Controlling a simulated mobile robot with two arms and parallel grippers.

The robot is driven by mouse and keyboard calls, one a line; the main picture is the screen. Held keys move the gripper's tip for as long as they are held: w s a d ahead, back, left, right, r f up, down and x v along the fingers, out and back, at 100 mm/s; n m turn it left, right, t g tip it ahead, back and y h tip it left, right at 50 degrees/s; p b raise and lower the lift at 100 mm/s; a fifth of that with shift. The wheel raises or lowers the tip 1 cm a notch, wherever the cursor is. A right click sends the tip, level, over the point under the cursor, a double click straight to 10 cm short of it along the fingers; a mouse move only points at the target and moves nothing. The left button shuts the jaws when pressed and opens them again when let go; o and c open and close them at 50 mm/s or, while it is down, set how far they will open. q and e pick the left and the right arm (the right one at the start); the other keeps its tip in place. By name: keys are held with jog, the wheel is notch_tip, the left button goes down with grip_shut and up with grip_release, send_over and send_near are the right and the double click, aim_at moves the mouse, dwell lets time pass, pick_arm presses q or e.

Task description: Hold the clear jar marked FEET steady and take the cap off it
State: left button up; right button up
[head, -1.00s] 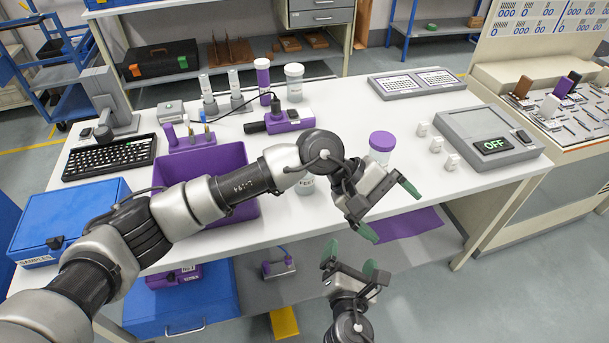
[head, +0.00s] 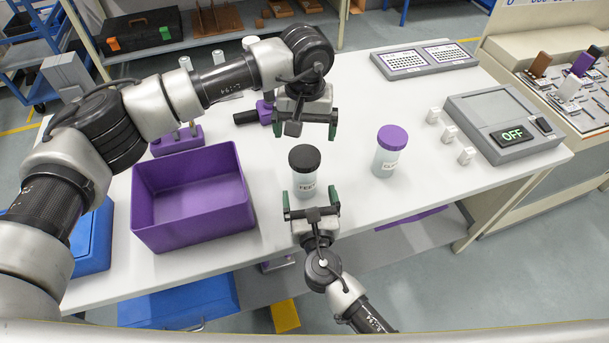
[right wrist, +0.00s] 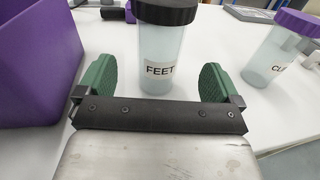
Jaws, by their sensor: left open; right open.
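The clear jar marked FEET (head: 304,184) stands upright on the white table, with its black cap (head: 304,157) on. In the right wrist view the jar (right wrist: 158,60) stands ahead, between the lines of the green fingers. My right gripper (head: 310,200) is open in front of the jar, with a finger to either side of its lower part; contact is not visible. My left gripper (head: 305,122) is open above and behind the cap, apart from it, fingers spread left and right.
A second clear jar (head: 385,162) with a purple cap stands to the right. A purple bin (head: 195,235) stands at the left. Small white blocks (head: 450,134) and a grey device reading OFF (head: 500,120) are further right. The table's front edge is close to my right gripper.

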aim_at(305, 155)
pick_arm(q)
jog(key=shift+w+a+f, duration=0.1)
jog(key=shift+w+f, duration=0.15)
jog(key=shift+w, duration=0.15)
pick_arm(e)
jog(key=w, duration=0.4)
jog(key=w+a, duration=0.1)
jog(key=w, duration=0.1)
jog(key=shift+w+f, duration=0.1)
jog(key=shift+f, duration=0.05)
pick_arm(q)
jog(key=shift+s+r, duration=0.1)
jog(key=shift+s, duration=0.05)
pick_arm(e)
jog(key=shift+w, duration=0.55)
jog(key=c, duration=1.6)
grip_shut()
pick_arm(q)
jog(key=m, duration=0.3)
jog(key=shift+m, duration=0.3)
jog(key=shift+f+m, duration=0.2)
jog(key=shift+m, duration=0.1)
jog(key=shift+f, duration=3.85)
